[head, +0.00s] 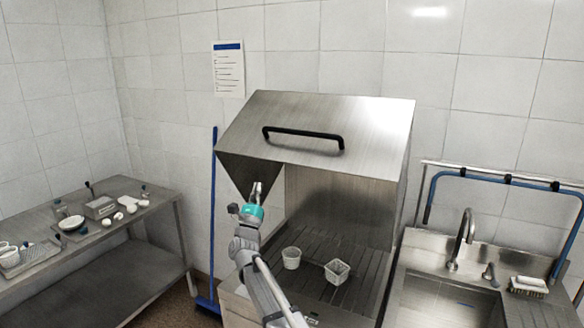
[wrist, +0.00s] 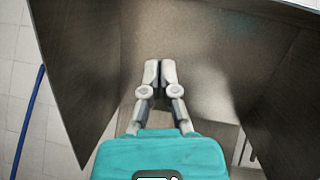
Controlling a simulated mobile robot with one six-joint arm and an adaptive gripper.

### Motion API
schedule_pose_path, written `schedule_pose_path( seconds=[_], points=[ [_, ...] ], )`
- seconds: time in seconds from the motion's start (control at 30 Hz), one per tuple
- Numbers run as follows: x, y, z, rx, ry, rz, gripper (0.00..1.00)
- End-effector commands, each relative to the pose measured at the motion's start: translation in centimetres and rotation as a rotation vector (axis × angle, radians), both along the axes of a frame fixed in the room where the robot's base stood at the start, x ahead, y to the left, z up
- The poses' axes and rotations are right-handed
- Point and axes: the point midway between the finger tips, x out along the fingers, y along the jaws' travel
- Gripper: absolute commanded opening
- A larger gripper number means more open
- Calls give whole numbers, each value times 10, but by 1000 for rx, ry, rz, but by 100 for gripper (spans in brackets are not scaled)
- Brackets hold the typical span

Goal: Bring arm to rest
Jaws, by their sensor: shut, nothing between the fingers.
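My gripper (head: 257,190) is at the end of my raised arm in the head view, in front of the left side of the raised metal hood (head: 330,135). In the wrist view my gripper (wrist: 160,72) is shut, with its fingertips together and nothing between them. The inside of the hood (wrist: 215,60) fills most of the wrist view behind the fingers. The arm rises from the bottom of the head view, left of two small white perforated baskets.
A white round basket (head: 291,258) and a white square basket (head: 337,271) stand on the ribbed deck under the hood. A sink (head: 440,300) with a faucet (head: 462,240) is at right. A steel table (head: 150,215) with dishes is at left. A blue pole (head: 213,220) leans by the wall.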

Motion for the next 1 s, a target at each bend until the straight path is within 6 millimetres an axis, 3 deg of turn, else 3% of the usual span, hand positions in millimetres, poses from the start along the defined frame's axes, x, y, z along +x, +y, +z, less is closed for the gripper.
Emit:
schedule_pose_path(
  seconds=[0.27, 0.57, 0.77, 1.0],
  points=[
    [13, -19, -29, -362, 233, -58, 0],
    [16, -46, -82, -826, 474, -96, 0],
    [5, -69, -124, -1144, 611, -90, 0],
    [-21, -105, -177, -1532, 748, -36, 0]
  ],
)
